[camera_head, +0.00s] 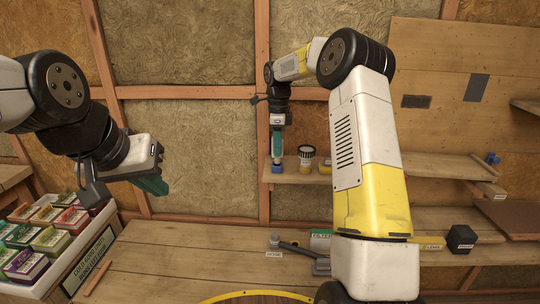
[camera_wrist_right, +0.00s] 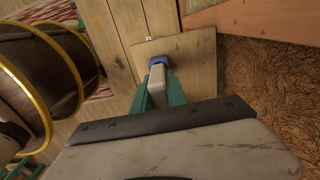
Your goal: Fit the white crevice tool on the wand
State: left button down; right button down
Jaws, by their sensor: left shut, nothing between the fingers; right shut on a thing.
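My right gripper (camera_head: 277,157) is at the left end of the wall shelf, pointing down. In the right wrist view its green fingers (camera_wrist_right: 160,92) are shut on a pale, whitish piece (camera_wrist_right: 156,88), seemingly the crevice tool. A blue part (camera_wrist_right: 168,62) is at the far end of this piece; it also shows just below the fingers in the head view (camera_head: 277,168). I cannot tell whether the blue part touches the shelf. A dark tube (camera_head: 298,250), seemingly the wand, lies on the bench with a grey end at left. My left gripper (camera_head: 152,184) is shut and empty, at left.
The wall shelf (camera_head: 430,166) holds a jar (camera_head: 306,157) close beside my right gripper. A crate of coloured boxes (camera_head: 50,235) stands at left. A dark box (camera_head: 461,239) is on the bench at right. The bench's left part (camera_head: 180,260) is mostly clear.

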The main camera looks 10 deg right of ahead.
jog(key=shift+f, duration=1.45)
jog(key=c, duration=1.3)
grip_release()
jog(key=shift+o, duration=0.2)
jog(key=shift+r, duration=0.1)
jog(key=shift+r, duration=4.4)
